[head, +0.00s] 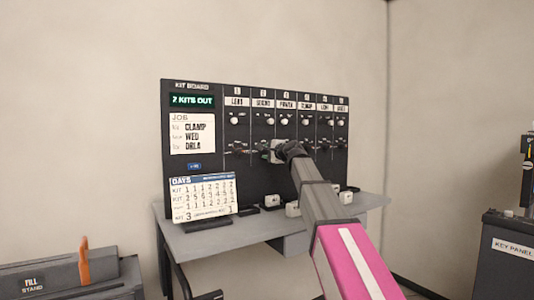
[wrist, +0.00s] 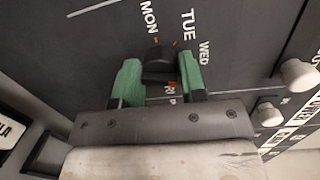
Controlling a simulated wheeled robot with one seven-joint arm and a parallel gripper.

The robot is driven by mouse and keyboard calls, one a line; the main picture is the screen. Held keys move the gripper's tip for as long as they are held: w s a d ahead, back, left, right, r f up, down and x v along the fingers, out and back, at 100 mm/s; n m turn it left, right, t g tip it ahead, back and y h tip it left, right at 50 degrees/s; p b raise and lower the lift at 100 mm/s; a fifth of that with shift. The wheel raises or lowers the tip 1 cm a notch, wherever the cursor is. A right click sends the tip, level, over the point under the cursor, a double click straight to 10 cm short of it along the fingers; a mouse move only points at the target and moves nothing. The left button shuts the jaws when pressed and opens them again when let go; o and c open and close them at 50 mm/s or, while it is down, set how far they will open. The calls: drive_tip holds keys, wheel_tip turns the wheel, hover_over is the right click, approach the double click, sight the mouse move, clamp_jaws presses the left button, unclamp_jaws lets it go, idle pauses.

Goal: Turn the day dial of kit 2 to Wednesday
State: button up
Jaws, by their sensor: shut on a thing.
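My gripper (head: 268,151) is at the dial row, about at the column numbered 2. In the wrist view my gripper (wrist: 160,80) has its green fingers shut on the black day dial (wrist: 158,62), one on each side. MON, TUE and WED are printed around the dial, with another label partly hidden below. Small orange marks show near the dial; I cannot tell which day it points to. The job card (head: 192,134) reads CLAMP, WED, DRLA.
A DAYS calendar card (head: 203,196) stands at the left of the grey table (head: 180,240). Small pale blocks (head: 292,209) lie on the table under the panel. A fill stand (head: 70,275) is at the lower left and a key panel unit (head: 508,255) at the right.

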drive_tip(key=shift+n, duration=1.1)
drive_tip(key=o, duration=0.9)
drive_tip(key=shift+s, duration=0.1)
drive_tip(key=shift+v, duration=5.35)
drive_tip(key=shift+r, duration=0.15)
